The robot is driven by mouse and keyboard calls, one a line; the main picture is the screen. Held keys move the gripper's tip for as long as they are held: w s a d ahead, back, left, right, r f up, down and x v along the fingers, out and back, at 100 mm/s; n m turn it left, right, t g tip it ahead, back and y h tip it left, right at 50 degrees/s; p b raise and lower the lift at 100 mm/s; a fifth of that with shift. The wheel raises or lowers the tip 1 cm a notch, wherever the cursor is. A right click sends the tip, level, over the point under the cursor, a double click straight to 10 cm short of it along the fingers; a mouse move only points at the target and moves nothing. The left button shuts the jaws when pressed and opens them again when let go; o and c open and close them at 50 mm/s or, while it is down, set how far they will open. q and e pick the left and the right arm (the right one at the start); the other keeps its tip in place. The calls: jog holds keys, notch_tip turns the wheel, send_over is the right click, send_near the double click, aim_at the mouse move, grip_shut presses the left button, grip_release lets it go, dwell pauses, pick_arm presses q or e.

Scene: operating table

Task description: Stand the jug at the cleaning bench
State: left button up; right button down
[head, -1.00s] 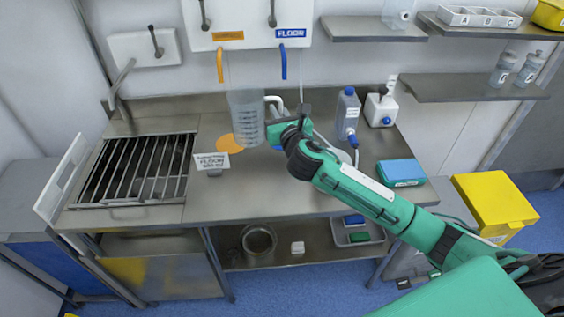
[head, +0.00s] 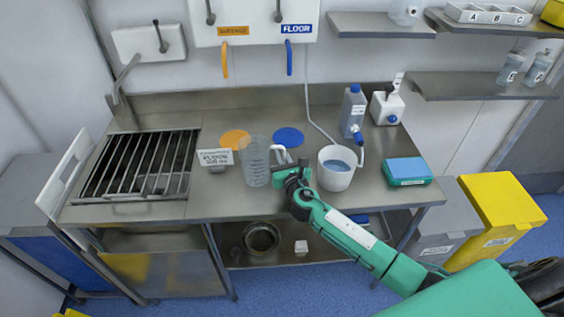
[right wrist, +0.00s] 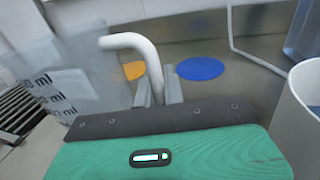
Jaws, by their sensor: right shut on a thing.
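The jug (head: 256,162) is a clear measuring jug with ml marks and a white handle. It is upright over the front middle of the cleaning bench (head: 240,204); I cannot tell whether its base touches the steel. My right gripper (head: 287,171) is shut on the handle, to the right of the body. In the right wrist view the white handle (right wrist: 150,62) rises from between the fingers, and the jug's body (right wrist: 55,75) is at the left. My left gripper is not in view.
An orange disc (head: 235,139) and a blue disc (head: 288,138) lie behind the jug. A small sign (head: 215,158) stands left, beside a grated sink (head: 137,165). A white tub (head: 337,173) of bluish liquid, a grey bottle (head: 352,110) and a blue-topped box (head: 407,170) stand right.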

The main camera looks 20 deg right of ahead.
jog(key=shift+f, duration=0.9)
jog(key=shift+f, duration=0.15)
jog(key=c, duration=1.5)
grip_release()
